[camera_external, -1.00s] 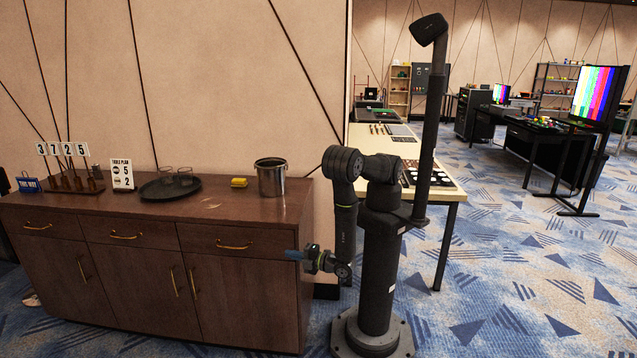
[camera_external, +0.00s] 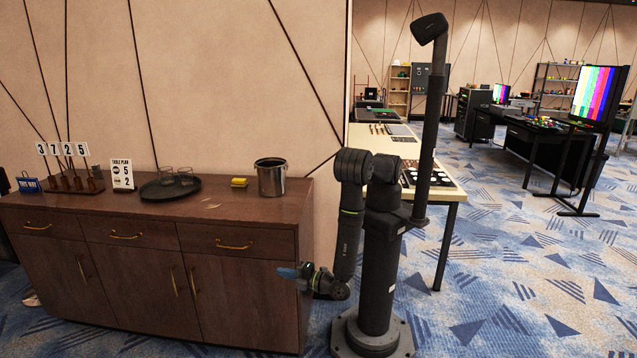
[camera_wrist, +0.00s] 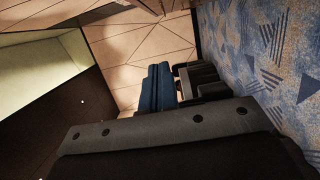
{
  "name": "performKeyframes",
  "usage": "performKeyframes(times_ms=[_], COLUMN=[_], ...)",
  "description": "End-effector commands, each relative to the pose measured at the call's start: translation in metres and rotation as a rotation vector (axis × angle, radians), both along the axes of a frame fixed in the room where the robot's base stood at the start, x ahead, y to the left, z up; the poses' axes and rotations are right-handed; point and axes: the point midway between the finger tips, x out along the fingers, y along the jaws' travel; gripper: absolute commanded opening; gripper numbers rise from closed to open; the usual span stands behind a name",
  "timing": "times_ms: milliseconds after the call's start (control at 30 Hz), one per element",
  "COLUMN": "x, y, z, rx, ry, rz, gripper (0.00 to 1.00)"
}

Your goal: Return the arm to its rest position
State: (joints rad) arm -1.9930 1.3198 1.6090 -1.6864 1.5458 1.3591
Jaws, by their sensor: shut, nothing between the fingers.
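My gripper (camera_external: 287,272) hangs low in the external view, beside the right end of the wooden cabinet and below its top. Its blue fingers point left and look closed with nothing held. In the wrist view the blue fingers of my gripper (camera_wrist: 157,88) lie side by side, closed and empty. My arm is folded down in front of its column, with the forearm pointing downward.
The wooden cabinet (camera_external: 150,232) stands left of my arm. On it are a metal bucket (camera_external: 271,178), a yellow block (camera_external: 239,182), a dark tray with glasses (camera_external: 160,194) and a number stand (camera_external: 95,187). A worktable (camera_external: 449,191) stands behind. Patterned carpet (camera_external: 540,290) is free at right.

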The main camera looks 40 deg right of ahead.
Motion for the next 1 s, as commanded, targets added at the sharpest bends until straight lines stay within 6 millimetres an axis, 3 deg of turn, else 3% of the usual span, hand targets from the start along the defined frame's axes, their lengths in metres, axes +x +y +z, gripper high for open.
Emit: performKeyframes(times_ms=[600,1000], x=[-0.084,-0.11], y=[0.084,0.109], z=[0.0,0.0], rx=[0.003,0.0], ry=[0.002,0.0], rz=[0.0,0.0], gripper=[0.0,0.0])
